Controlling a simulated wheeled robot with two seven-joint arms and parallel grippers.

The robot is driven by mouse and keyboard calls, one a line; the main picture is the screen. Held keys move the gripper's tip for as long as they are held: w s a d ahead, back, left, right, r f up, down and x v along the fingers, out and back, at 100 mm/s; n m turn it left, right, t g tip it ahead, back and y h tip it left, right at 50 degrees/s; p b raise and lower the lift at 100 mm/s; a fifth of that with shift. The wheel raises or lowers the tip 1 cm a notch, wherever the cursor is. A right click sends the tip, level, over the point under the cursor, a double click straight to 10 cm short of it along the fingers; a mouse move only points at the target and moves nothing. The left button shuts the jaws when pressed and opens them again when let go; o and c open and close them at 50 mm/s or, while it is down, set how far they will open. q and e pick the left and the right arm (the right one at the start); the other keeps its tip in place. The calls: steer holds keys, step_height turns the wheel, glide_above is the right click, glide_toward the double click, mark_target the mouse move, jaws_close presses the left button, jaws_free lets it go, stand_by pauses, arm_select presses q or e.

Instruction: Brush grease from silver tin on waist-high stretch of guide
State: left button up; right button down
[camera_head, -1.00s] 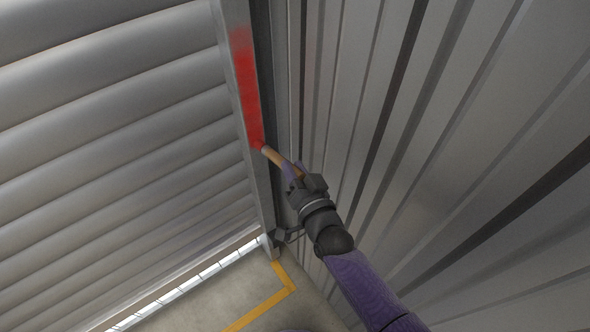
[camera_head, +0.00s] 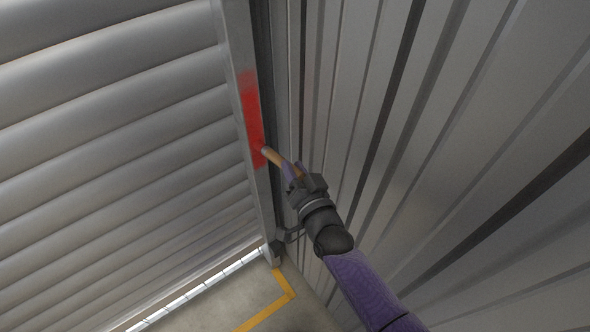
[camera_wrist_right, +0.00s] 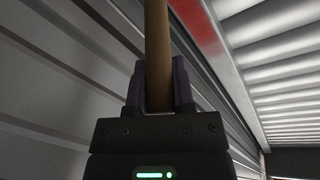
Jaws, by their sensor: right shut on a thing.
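My right gripper (camera_head: 298,172) is shut on a wooden-handled brush (camera_head: 275,156). The brush tip touches or nearly touches the metal guide (camera_head: 262,195) at the lower end of a red grease stretch (camera_head: 253,120). In the right wrist view the brush handle (camera_wrist_right: 157,55) stands upright between my gripper's fingers (camera_wrist_right: 158,88); the brush's far end is out of that view. The red grease (camera_wrist_right: 196,30) shows there on the guide to the right of the handle. The silver tin and my left gripper are not in view.
A slatted roller shutter (camera_head: 110,130) fills the left side. A ribbed metal wall (camera_head: 430,150) rises close on the right, beside my right arm. Below is a concrete floor (camera_head: 225,300) with a yellow line (camera_head: 268,308).

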step_height(320, 180, up, 22)
steer(key=p, duration=2)
steer(key=shift+p, duration=0.4)
steer(key=d+p+v, duration=0.1)
steer(key=p+v, duration=0.2)
steer(key=v, duration=0.3)
steer(key=shift+w, duration=0.3)
steer(key=shift+d+f, duration=0.1)
